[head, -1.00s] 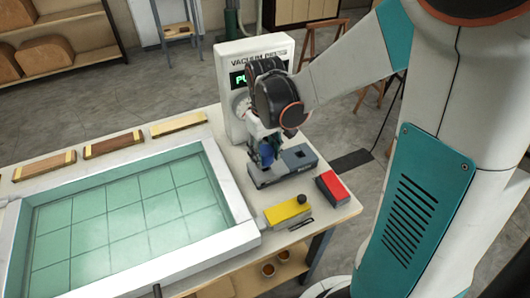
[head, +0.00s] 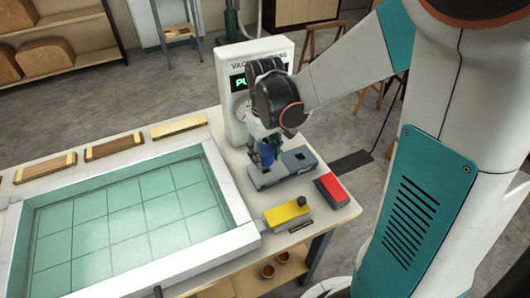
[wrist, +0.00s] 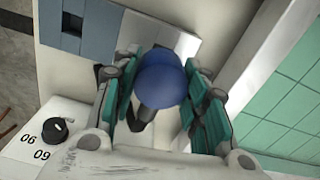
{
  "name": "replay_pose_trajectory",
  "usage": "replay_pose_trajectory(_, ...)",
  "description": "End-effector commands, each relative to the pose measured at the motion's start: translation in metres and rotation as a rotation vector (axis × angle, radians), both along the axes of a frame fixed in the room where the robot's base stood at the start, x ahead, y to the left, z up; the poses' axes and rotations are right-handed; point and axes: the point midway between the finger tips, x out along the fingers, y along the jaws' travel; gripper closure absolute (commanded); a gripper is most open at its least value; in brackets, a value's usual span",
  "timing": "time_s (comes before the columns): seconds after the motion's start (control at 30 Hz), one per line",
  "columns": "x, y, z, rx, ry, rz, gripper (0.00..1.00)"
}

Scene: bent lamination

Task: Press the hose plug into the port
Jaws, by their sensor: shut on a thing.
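The hose plug (wrist: 163,80) is a blue rounded piece with a dark stem, in the middle of the wrist view. My gripper (head: 265,160) is shut on it, with teal finger pads on both sides. In the head view the blue plug (head: 267,156) shows low between my fingers, at the left part of a grey block (head: 285,172). The block has a dark square opening (wrist: 72,23) at its far end from the plug. The plug covers the spot beneath it, so I cannot tell whether it touches or enters a port.
The vacuum press (head: 262,52) with a green display stands behind my gripper. A red block (head: 331,190) and a yellow box with a black knob (head: 287,212) lie at the table's front right. A white-framed green tray (head: 232,190) fills the left.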

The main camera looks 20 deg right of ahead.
Motion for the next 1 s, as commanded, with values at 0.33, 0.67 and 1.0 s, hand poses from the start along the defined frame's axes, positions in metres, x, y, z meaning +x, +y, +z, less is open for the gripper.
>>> replay_pose_trajectory(0.33, 0.0000, 0.0000, -0.0010, 0.000, 0.000, 0.000, 0.85)
replay_pose_trajectory(0.67, 0.0001, 0.0000, -0.0047, 0.000, 0.000, 0.000, 0.85)
replay_pose_trajectory(1.0, 0.0001, 0.0000, -0.0084, 0.000, 0.000, 0.000, 0.85)
